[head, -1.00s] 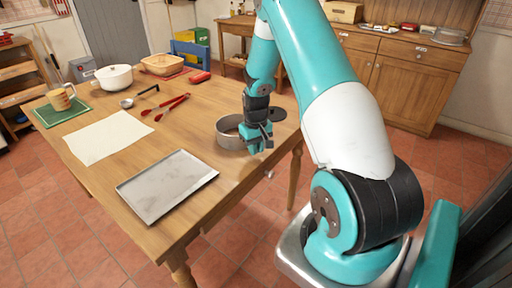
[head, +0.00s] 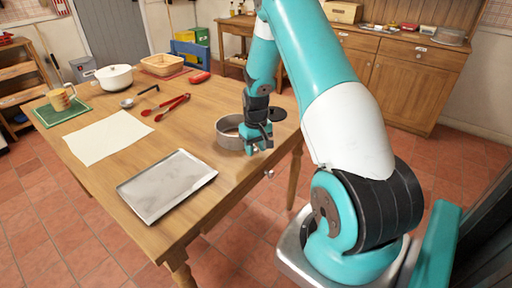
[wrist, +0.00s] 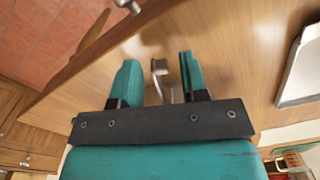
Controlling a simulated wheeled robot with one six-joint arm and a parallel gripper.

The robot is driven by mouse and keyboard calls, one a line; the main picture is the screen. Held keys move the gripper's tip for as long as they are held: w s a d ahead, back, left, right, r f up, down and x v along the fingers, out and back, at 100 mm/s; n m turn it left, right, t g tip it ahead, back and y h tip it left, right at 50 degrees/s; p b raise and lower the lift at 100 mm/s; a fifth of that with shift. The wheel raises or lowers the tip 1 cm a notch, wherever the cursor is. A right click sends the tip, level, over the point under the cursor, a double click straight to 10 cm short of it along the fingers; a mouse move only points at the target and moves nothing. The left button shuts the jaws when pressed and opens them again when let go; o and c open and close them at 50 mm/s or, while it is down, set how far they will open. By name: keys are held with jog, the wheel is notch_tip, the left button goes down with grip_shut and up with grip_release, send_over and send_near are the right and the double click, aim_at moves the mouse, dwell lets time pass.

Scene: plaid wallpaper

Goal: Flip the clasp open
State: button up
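A round grey metal pan ring (head: 228,132) stands on the wooden table near its right edge. Its clasp, a small metal lever (wrist: 160,68), shows in the wrist view between my two fingers. My gripper (head: 259,146) is low at the near right side of the ring, pointing down. In the wrist view my gripper (wrist: 158,64) is open, with one teal finger on each side of the clasp and a gap visible on both sides. Most of the ring is hidden behind the gripper in the wrist view.
Red tongs (head: 173,107), a ladle (head: 128,102) and a white pot (head: 115,76) are farther back. A drawer knob (wrist: 128,4) sticks out below the table edge.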

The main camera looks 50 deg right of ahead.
aim_at(256, 149)
notch_tip(256, 149, up, 17)
jog(key=shift+r, duration=0.2)
dwell(0.4)
